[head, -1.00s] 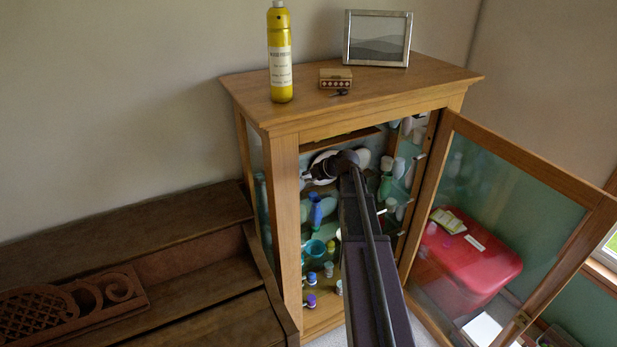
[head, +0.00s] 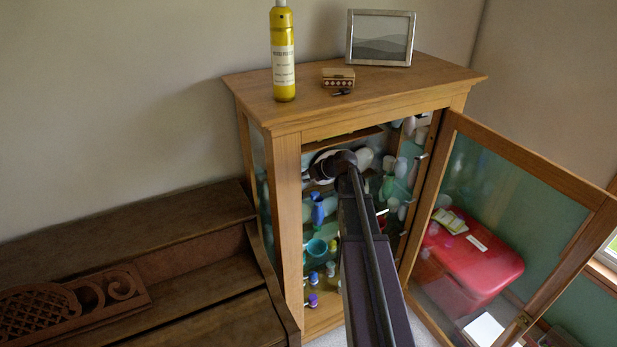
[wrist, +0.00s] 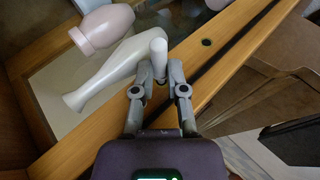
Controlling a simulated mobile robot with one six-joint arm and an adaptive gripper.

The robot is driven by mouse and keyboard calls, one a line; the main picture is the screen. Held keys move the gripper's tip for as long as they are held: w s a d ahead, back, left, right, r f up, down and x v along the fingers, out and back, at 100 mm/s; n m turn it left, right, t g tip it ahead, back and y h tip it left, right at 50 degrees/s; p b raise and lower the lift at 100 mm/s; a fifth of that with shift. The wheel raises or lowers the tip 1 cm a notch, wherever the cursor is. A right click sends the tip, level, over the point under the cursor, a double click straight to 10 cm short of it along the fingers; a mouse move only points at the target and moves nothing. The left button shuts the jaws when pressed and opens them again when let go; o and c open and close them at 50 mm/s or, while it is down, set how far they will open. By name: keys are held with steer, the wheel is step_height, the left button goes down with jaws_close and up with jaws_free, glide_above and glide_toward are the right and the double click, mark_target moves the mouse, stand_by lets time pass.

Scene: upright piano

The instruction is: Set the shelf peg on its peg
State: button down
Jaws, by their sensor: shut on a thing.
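My gripper (wrist: 160,72) is at the cabinet's front frame in the wrist view, its two fingers close together. A small pale piece (wrist: 160,68) shows between the fingertips and appears to be the shelf peg, though its outline merges with a white vase behind it. A dark round hole (wrist: 207,42) shows in the wooden frame (wrist: 235,22), a little beyond and right of the fingertips. In the head view my gripper (head: 308,176) reaches inside the open cabinet near its left front post (head: 288,230), and whatever it holds is too small to make out.
A white vase (wrist: 110,72) and a pink vase (wrist: 102,27) lie close left of the fingers. More vases and cups fill the cabinet shelves. The glass door (head: 520,200) stands open at right.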

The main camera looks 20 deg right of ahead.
steer(key=shift+a, duration=0.75)
stand_by(2.2)
steer(key=c, duration=0.6)
jaws_free()
steer(key=shift+d, duration=0.1)
steer(key=d, duration=0.8)
steer(key=shift+w+d, duration=0.15)
steer(key=shift+d, duration=0.1)
steer(key=shift+f, duration=0.1)
stand_by(0.6)
